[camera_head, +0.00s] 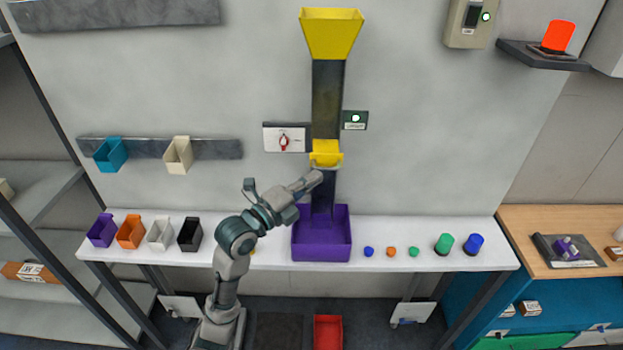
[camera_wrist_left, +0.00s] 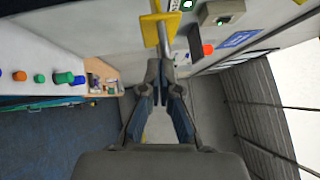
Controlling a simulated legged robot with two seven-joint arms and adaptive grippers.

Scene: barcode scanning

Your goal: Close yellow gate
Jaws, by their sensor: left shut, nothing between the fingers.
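The yellow gate (camera_head: 326,153) sits across the dark vertical chute (camera_head: 327,95) on the wall, below the yellow funnel (camera_head: 331,30). A yellow part, which looks like the gate, also shows at the top of the left wrist view (camera_wrist_left: 151,28). My left gripper (camera_head: 316,177) is shut and empty, with its fingertips just below the gate in the head view. In the left wrist view, the closed fingers (camera_wrist_left: 160,68) point toward the yellow part. I cannot tell whether they touch it. My right gripper is in neither view.
A purple bin (camera_head: 321,246) stands under the chute on the white table (camera_head: 400,262). Several small coloured cups stand left and coloured pieces lie right. A switch panel (camera_head: 286,138) and a small lit box (camera_head: 355,119) flank the chute.

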